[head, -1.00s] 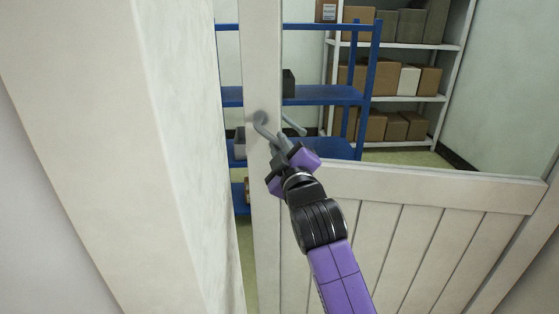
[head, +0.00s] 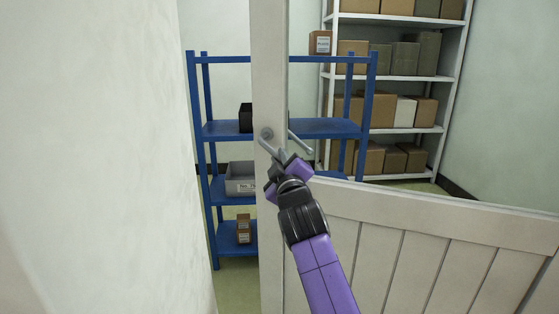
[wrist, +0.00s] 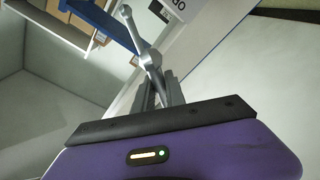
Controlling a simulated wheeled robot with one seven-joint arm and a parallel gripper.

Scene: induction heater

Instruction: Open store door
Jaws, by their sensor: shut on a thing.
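The store door (head: 400,240) is a whitish panelled door with an open upper part, and it stands ajar. A gap on its left lets me see into the store room. The grey lever handle (head: 270,141) sits on the door's left stile, and a second lever shows on the far side. My purple and black gripper (head: 284,166) is at the handle, shut on its lever. In the wrist view the handle (wrist: 148,58) runs down between my gripper's fingers (wrist: 158,92). The fingertips are partly hidden by the handle in the head view.
A wall (head: 100,160) stands close on the left. Behind the door are a blue shelf (head: 226,130) with a grey bin (head: 241,186) and a white rack (head: 388,76) with several cardboard boxes. Greenish floor (head: 237,285) shows in the gap.

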